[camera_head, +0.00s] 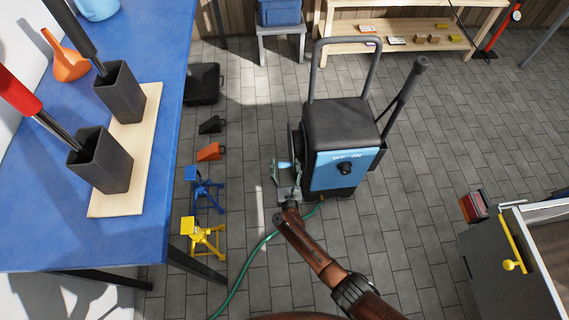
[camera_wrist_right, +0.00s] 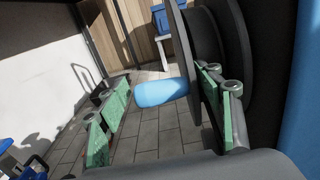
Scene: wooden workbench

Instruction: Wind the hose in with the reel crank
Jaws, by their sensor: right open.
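A blue and black pressure washer (camera_head: 345,168) stands on the paved floor, with a dark hose reel (camera_head: 296,145) on its left side. The reel's light-blue crank handle (camera_head: 285,164) sticks out to the left; it shows larger in the wrist view (camera_wrist_right: 160,92), beside the dark reel disc (camera_wrist_right: 178,50). My right gripper (camera_head: 287,184) is at the reel, open and empty. In the wrist view its green-padded fingers (camera_wrist_right: 163,108) stand apart, with the handle showing between them; contact is not visible. A green hose (camera_head: 250,256) runs from the washer across the floor. My left gripper is out of view.
A blue workbench (camera_head: 165,48) fills the left. Blue (camera_head: 205,190) and yellow (camera_head: 204,236) jack stands and an orange wedge (camera_head: 210,152) are on the floor left of the reel. Floor right of the washer is clear.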

